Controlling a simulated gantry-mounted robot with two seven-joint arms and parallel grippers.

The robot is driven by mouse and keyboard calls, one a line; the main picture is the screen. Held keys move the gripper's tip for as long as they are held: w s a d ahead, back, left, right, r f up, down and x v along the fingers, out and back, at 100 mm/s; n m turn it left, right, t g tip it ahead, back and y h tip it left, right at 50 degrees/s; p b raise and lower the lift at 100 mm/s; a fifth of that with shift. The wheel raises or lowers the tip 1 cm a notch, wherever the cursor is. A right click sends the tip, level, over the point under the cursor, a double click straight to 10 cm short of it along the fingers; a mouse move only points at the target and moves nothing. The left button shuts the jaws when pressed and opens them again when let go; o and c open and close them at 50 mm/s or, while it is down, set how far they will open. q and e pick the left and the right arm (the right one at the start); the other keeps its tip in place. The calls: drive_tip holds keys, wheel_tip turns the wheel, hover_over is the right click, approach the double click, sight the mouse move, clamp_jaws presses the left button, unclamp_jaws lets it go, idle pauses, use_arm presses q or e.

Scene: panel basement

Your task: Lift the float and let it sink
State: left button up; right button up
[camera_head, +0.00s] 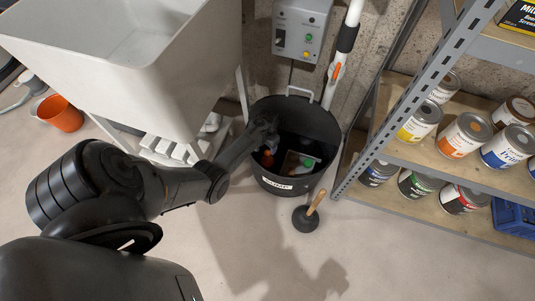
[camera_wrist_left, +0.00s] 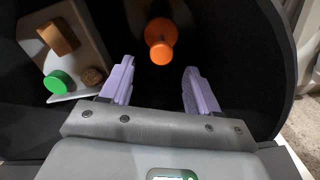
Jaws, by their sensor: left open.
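The float is an orange knob-like piece (camera_wrist_left: 160,45) inside a round black tub; it also shows in the head view (camera_head: 267,158). My left gripper (camera_wrist_left: 150,88) reaches down into the tub and is open. In the left wrist view its two pale purple fingers stand apart, and the orange float lies beyond the gap between them, not touched. In the head view the left arm hides part of the tub's inside. My right gripper is in neither view.
The black tub (camera_head: 318,112) also holds a grey plate (camera_wrist_left: 92,40) with a green knob and brown pieces. A white sink stands left, a paint shelf (camera_head: 405,208) right, a plunger (camera_head: 306,218) in front. A white pipe (camera_head: 338,62) runs behind.

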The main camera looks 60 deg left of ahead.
sight(267, 152)
use_arm(q)
drive_tip(key=f+b, duration=0.1)
drive_tip(key=f, duration=0.1)
drive_tip(key=f+b, duration=0.1)
drive_tip(key=f, duration=0.1)
drive_tip(key=shift+a, duration=0.2)
drive_tip(key=shift+d+f+b, duration=0.1)
drive_tip(key=shift+f+b, duration=0.5)
drive_tip(key=shift+b, duration=0.05)
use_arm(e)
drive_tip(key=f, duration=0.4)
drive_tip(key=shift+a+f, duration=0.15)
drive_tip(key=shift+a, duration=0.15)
use_arm(q)
clamp_jaws()
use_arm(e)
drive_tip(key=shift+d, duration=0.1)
